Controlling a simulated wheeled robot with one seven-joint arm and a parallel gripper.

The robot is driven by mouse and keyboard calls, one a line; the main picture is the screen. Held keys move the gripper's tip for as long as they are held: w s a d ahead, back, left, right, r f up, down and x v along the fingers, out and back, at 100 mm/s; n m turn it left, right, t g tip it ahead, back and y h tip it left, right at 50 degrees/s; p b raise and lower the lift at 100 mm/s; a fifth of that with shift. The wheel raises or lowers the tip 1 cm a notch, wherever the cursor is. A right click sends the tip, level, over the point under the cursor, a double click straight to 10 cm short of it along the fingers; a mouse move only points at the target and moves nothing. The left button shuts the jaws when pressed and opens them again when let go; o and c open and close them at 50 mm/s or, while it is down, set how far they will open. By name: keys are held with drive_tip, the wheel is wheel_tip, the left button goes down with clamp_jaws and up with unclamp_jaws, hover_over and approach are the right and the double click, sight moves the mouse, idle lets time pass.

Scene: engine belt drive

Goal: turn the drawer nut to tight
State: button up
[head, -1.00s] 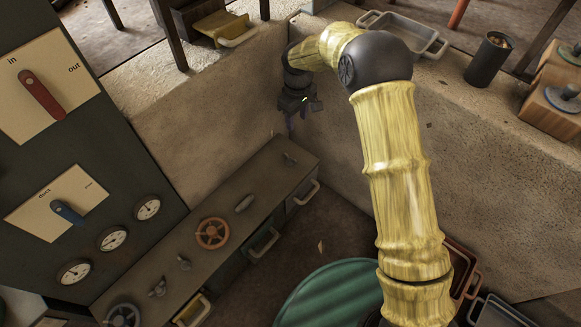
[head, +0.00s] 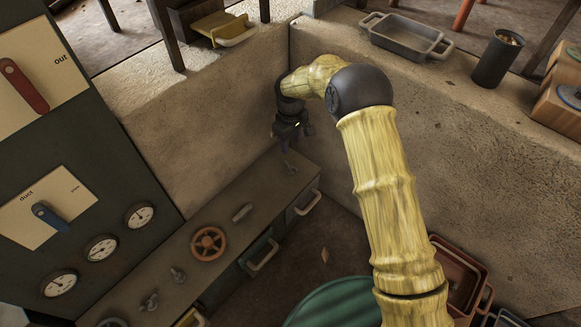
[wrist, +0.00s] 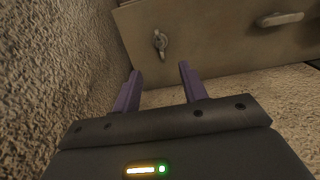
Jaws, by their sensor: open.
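A small grey wing nut (head: 290,169) sits on the top of the long bench at its far end, above a drawer (head: 303,207) with a pale handle. It also shows in the wrist view (wrist: 160,42), upright on the plate, just beyond the fingertips and roughly in line with the gap between them. My gripper (head: 288,146) hangs over that end of the bench; in the wrist view its two purple fingers (wrist: 158,71) are apart with nothing between them. The nut and the fingers do not touch in the wrist view.
A rough concrete wall (wrist: 40,70) is close on the left in the wrist view. Along the bench are a grey lever-like piece (head: 242,212), an orange handwheel (head: 208,243) and more wing nuts (head: 178,275). A green round drum (head: 335,305) stands on the floor.

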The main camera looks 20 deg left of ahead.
sight(290, 167)
wheel_tip(290, 167, down, 12)
drive_tip(key=b, duration=0.5)
drive_tip(key=shift+f+b, duration=0.1)
drive_tip(key=shift+b, duration=0.2)
drive_tip(key=shift+c, duration=0.6)
drive_tip(key=shift+s, duration=0.1)
clamp_jaws()
